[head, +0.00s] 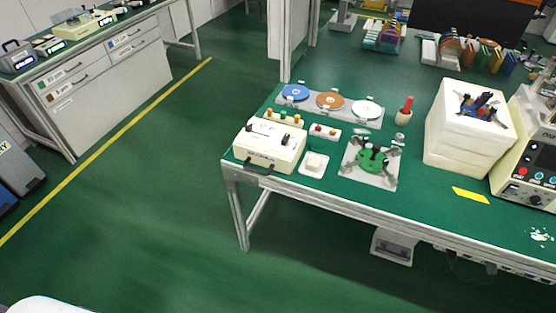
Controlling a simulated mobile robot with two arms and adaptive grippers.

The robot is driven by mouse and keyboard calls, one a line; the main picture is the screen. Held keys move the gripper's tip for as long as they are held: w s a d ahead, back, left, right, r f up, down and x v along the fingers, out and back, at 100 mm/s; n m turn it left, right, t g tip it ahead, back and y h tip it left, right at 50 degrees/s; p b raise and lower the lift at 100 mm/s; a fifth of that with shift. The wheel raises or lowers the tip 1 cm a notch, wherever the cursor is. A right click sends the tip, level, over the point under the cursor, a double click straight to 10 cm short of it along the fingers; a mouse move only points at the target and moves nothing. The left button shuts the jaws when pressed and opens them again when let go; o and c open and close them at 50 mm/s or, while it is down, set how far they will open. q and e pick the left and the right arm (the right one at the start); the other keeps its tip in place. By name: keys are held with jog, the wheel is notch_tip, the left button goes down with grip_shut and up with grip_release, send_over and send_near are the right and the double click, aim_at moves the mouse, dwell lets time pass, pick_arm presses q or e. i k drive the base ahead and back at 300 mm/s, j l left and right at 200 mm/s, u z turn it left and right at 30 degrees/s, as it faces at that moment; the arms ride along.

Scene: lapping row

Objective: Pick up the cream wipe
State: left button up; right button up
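A small cream, folded-looking square (315,161), which looks like the cream wipe, lies in a shallow white dish (311,172). The dish is near the front edge of the green-topped bench (330,187), between a cream box with a dark handle and a pale plate with a green tool. The square is small in the picture, so its material is hard to tell. Neither of my grippers is in view, and nothing touches the square.
The cream box (266,150) is left of the dish; the plate with the green tool (373,160) is right. A white stacked box (462,135) stands farther right. Green floor (150,210) is clear.

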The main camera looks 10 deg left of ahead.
aim_at(314, 162)
jog(key=i+j, duration=0.15)
jog(key=j, duration=0.25)
jog(key=i+j, duration=0.15)
jog(key=j, duration=0.25)
jog(key=i+j, duration=0.15)
jog(key=j, duration=0.25)
jog(key=i+j, duration=0.15)
jog(key=j, duration=0.25)
